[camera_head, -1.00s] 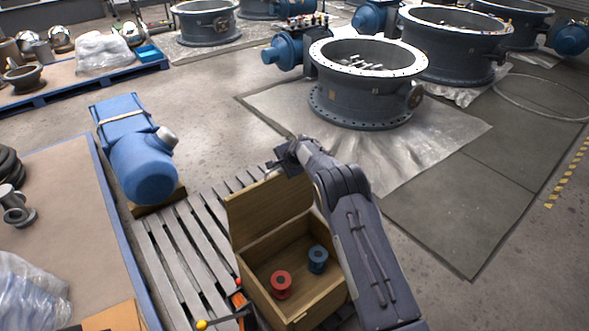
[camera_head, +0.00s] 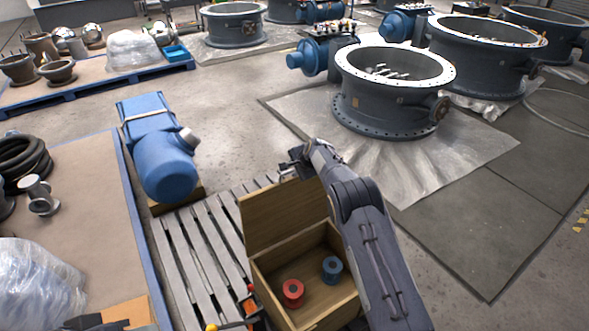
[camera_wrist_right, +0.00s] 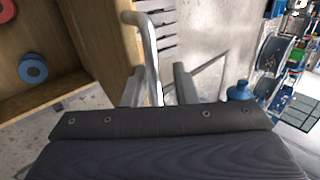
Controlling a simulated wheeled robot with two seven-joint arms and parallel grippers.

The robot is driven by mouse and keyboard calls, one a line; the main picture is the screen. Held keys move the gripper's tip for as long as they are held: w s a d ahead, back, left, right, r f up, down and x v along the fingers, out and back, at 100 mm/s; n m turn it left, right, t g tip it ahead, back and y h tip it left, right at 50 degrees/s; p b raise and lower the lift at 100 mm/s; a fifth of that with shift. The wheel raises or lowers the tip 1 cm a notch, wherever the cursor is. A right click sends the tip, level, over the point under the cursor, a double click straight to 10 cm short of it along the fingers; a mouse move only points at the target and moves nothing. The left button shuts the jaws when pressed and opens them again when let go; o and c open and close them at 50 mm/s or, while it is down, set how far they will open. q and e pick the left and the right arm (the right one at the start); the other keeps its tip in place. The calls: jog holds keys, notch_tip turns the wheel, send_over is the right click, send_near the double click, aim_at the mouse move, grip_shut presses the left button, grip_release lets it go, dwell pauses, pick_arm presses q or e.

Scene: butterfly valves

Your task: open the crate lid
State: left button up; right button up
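The wooden crate (camera_head: 334,318) stands open on a slatted pallet, its lid (camera_head: 283,215) raised about upright at the far side. Inside lie a red spool (camera_head: 293,292) and a blue spool (camera_head: 332,268); both show in the right wrist view. My right gripper (camera_head: 293,163) is at the lid's top edge. In the right wrist view, the lid's pale metal handle (camera_wrist_right: 148,45) runs between the fingers of my right gripper (camera_wrist_right: 160,85), which stand apart with a visible gap beside the bar. My right forearm covers the crate's right side. My left gripper is not in view.
A blue motor (camera_head: 158,150) stands just beyond the pallet (camera_head: 195,255). Levers with coloured knobs (camera_head: 235,318) lie at the crate's left. A large grey valve body (camera_head: 392,90) stands on sheeting behind my right arm.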

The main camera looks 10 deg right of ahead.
jog(key=shift+s+d+f, duration=0.1)
jog(key=shift+s+f, duration=0.05)
jog(key=shift+f, duration=0.15)
